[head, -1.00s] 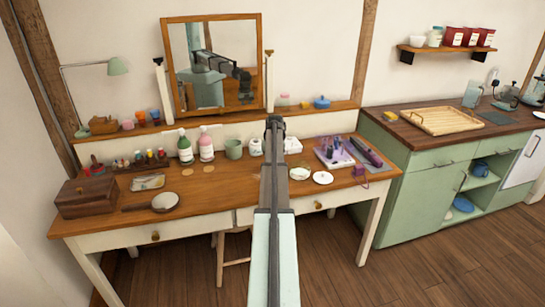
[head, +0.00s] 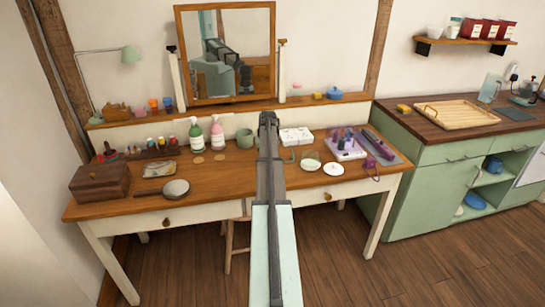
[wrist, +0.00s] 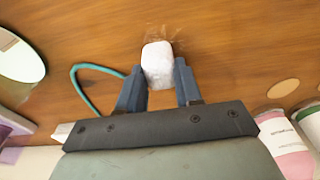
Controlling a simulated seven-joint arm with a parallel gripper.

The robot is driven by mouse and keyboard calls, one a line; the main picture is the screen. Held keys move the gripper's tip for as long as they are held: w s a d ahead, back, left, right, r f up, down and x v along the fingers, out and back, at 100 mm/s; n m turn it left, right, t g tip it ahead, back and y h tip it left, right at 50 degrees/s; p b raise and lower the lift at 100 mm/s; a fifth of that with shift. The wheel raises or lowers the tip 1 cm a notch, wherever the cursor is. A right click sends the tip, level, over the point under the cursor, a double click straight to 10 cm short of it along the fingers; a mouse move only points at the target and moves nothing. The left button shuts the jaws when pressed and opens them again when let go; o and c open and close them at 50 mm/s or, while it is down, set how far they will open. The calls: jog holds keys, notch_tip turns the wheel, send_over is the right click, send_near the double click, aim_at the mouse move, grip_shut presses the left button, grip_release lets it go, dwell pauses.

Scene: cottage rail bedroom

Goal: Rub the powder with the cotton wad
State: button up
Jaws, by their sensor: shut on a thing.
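In the wrist view my gripper (wrist: 159,85) is shut on a white cotton wad (wrist: 158,62), with a finger on each side. The wad is held low over the wooden desk top. A faint pale, streaky patch, likely the powder (wrist: 172,36), shows on the wood just above the wad in the picture. Part of this patch may be hidden by the wad. I cannot tell whether the wad touches the desk. In the head view my arm hides the wad, the powder and the fingertips.
A teal cord (wrist: 77,82) loops close beside the gripper. A round dish (head: 310,160), a white disc (head: 334,168) and a white box (head: 296,136) stand right of my arm. The front middle of the desk is clear.

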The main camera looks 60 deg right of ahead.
jog(key=shift+w+a, duration=1.15)
jog(key=shift+a, duration=0.05)
jog(key=shift+s+d, duration=3.6)
jog(key=shift+d, duration=0.05)
jog(key=shift+s+a, duration=0.55)
jog(key=shift+a, duration=0.05)
jog(key=shift+w+a, duration=3.45)
jog(key=shift+w, duration=0.05)
jog(key=shift+s+d, duration=1.75)
jog(key=shift+d, duration=0.05)
jog(key=shift+s+d, duration=0.55)
jog(key=shift+s+d+r, duration=0.1)
jog(key=shift+s+d, duration=1.4)
notch_tip(320, 180, up, 8)
